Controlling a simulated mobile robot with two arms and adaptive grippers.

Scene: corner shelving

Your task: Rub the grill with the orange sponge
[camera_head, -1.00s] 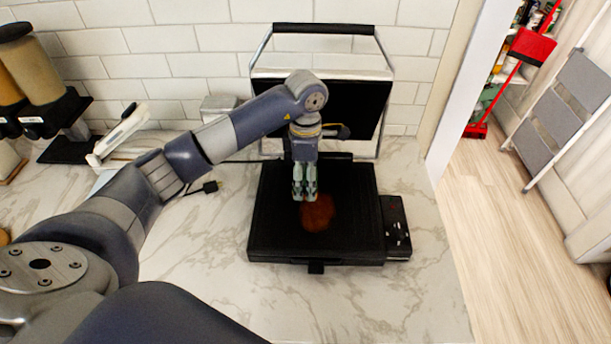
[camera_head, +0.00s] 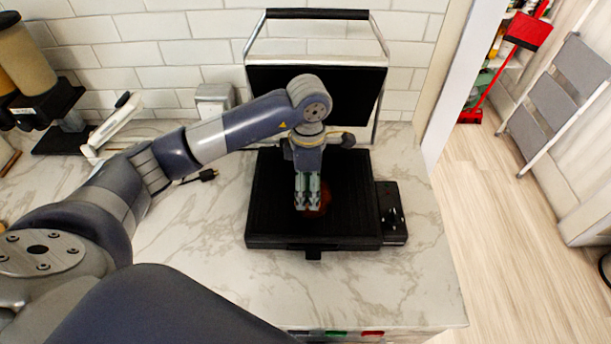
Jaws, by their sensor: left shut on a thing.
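The black grill (camera_head: 268,205) stands open on the counter, with its lid (camera_head: 355,88) raised against the tiled wall. A reddish-brown patch (camera_head: 323,197) shows on its dark plate near the middle. My left gripper (camera_head: 308,207) points down over the plate, with its fingers shut. It covers the left part of the patch. The orange sponge in its grasp is hidden by the fingers, and I cannot make out its outline. I cannot tell whether it touches the plate. My right gripper is out of view.
A black control box (camera_head: 391,210) sits at the grill's right side. A white-handled item (camera_head: 120,122) and dispensers (camera_head: 25,60) stand at the left. The marble counter (camera_head: 215,265) is clear in front, ending at the right above a wooden floor.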

